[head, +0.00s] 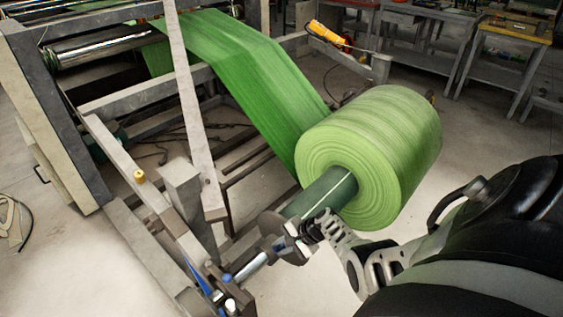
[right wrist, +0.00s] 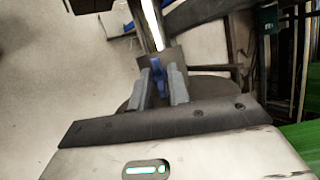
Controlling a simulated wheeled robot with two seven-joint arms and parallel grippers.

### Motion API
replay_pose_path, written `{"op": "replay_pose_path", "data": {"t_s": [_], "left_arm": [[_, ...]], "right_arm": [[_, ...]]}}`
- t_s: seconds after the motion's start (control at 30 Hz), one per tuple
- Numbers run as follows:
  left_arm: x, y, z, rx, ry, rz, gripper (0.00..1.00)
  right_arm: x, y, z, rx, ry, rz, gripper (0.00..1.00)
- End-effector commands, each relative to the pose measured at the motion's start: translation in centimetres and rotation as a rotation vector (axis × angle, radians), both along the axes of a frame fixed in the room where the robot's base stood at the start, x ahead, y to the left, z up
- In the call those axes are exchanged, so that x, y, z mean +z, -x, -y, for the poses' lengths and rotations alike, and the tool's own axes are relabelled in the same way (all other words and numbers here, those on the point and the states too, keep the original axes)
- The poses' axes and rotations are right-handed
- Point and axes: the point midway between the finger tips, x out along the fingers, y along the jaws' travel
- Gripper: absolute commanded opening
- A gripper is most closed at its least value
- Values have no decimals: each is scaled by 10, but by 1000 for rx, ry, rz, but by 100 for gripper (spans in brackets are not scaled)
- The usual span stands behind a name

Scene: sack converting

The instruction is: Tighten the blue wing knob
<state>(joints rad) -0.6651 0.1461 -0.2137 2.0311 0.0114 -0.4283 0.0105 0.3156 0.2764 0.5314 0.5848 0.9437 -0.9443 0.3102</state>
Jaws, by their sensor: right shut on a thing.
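The blue wing knob (right wrist: 157,70) shows in the right wrist view, in front of a grey collar on a shiny shaft (right wrist: 153,22). My right gripper (right wrist: 163,80) has its two grey fingers on either side of the knob and is shut on it. In the head view my right gripper (head: 308,232) reaches in from the right to the collar (head: 284,238) at the near end of the roll's shaft. There the gripper hides the knob, and I cannot tell its turn. My left gripper is not in view.
A large green roll (head: 385,150) sits on the shaft just beyond my right gripper, its green web (head: 235,65) running up to the machine. Grey frame beams (head: 188,110) stand left of the gripper. Work tables (head: 500,45) stand at the back right. Open floor lies between.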

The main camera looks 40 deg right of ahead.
Motion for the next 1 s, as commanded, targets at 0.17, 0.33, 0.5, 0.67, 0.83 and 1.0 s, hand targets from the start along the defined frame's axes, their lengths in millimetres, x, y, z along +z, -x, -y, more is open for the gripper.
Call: {"op": "replay_pose_path", "data": {"t_s": [0.17, 0.33, 0.5, 0.67, 0.83, 1.0], "left_arm": [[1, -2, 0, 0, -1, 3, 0], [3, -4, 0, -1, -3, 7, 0], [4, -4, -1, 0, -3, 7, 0], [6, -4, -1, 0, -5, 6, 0], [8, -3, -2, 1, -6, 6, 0], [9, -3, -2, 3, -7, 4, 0]], "right_arm": [[-2, 2, -2, -139, -102, -13, 0], [-2, 3, -3, -270, -195, -21, 0], [-2, 3, -3, -404, -287, -29, 0], [-2, 3, -3, -528, -373, -35, 0], [-2, 3, -3, -659, -463, -43, 0], [-2, 3, -4, -779, -547, -50, 0]]}}
